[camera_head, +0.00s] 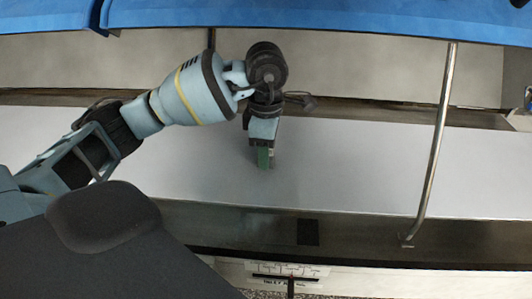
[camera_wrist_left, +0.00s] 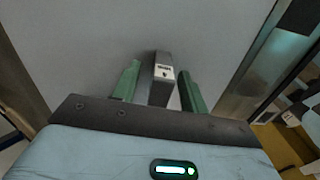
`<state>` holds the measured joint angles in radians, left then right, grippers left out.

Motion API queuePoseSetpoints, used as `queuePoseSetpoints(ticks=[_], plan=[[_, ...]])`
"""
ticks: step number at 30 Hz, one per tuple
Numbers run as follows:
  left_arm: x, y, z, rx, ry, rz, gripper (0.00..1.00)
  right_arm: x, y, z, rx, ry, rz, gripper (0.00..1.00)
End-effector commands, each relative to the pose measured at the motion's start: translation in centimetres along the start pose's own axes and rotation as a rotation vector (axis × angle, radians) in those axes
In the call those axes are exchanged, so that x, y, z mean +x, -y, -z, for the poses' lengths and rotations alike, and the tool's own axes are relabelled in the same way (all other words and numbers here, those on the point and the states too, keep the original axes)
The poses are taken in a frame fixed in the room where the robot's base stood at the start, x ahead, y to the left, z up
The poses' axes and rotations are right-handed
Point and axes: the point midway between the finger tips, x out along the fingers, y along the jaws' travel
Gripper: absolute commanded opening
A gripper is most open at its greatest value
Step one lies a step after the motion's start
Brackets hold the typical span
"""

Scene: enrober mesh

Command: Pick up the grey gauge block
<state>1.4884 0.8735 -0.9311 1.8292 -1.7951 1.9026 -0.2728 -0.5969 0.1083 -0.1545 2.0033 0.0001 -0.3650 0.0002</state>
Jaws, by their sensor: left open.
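The grey gauge block (camera_wrist_left: 162,78) stands up from the pale flat surface in the left wrist view, with a small dark mark on its light end face. My left gripper (camera_wrist_left: 160,70) has its two green fingers on either side of the block, with a gap showing on at least the right side. In the head view my left gripper (camera_head: 264,158) points down at the pale surface, and the block is mostly hidden by the fingers there. My right gripper is in neither view.
The pale belt surface (camera_head: 370,165) is clear on both sides of my gripper. A bent metal rail (camera_head: 437,145) rises to the right. A blue edge (camera_head: 320,18) runs along the top. A dark rim (camera_head: 370,235) runs along the near side.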

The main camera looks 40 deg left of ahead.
Motion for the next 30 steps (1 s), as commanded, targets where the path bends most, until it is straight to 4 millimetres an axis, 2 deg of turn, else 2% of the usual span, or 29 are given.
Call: queuePoseSetpoints(ticks=[2,9,12,23,30], plan=[[0.0,0.0,0.0,0.000,0.000,0.000,0.41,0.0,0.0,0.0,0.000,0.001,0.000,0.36],[0.0,0.0,0.0,0.000,0.000,0.000,0.10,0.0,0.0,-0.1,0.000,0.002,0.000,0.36],[0.0,0.0,0.0,0.000,0.000,0.000,0.00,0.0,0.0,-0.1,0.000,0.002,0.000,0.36],[-0.4,0.0,0.0,0.000,0.002,-0.001,0.00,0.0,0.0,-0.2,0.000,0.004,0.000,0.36],[-2.6,-0.1,-0.1,0.001,0.004,-0.002,0.00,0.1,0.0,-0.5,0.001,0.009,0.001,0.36]])
